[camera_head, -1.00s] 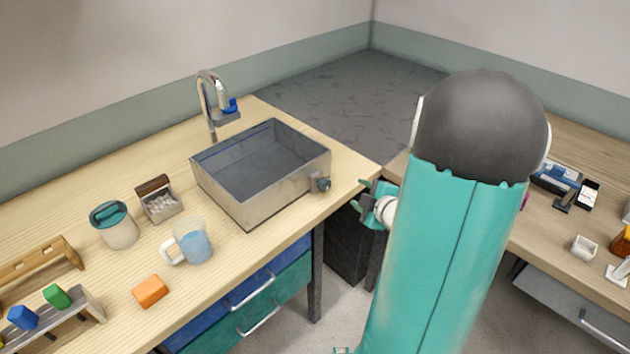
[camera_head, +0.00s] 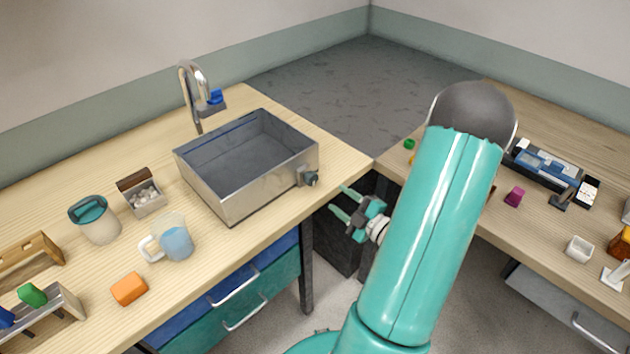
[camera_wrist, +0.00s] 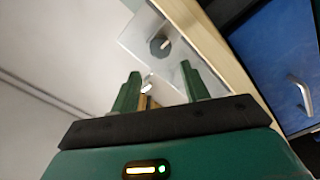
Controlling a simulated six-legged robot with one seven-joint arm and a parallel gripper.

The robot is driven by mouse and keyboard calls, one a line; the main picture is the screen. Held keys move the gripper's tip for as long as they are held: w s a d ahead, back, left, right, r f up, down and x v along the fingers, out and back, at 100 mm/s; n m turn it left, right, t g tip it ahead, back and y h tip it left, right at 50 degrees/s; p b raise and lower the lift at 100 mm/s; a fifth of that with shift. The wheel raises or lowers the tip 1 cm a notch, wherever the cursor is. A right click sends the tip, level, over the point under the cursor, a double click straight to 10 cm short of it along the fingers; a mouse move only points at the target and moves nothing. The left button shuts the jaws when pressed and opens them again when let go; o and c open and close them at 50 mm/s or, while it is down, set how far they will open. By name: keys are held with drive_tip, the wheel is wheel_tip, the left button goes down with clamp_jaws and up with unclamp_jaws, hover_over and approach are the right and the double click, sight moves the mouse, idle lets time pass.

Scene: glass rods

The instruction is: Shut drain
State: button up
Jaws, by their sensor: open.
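The metal sink basin (camera_head: 262,180) stands on the wooden bench in the head view. A dark round drain knob (camera_head: 311,178) sticks out of its right end wall, near the front corner. The knob also shows in the wrist view (camera_wrist: 159,45), on the grey metal wall, beyond the fingertips. My gripper (camera_head: 340,200) is open and empty, off the bench edge to the right of and slightly below the knob, and apart from it. In the wrist view my two green fingers (camera_wrist: 160,80) point towards the sink wall, spread apart. The drain opening inside the basin cannot be made out.
A faucet (camera_head: 195,95) with a blue part stands behind the sink. A measuring jug (camera_head: 178,243), a lidded jar (camera_head: 97,220) and an orange block (camera_head: 129,288) stand left of the sink. A second bench (camera_head: 530,230) with small items lies right.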

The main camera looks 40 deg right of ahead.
sight(313, 181)
drive_tip(key=w, duration=1)
drive_tip(key=shift+a, duration=0.2)
drive_tip(key=c, duration=0.7)
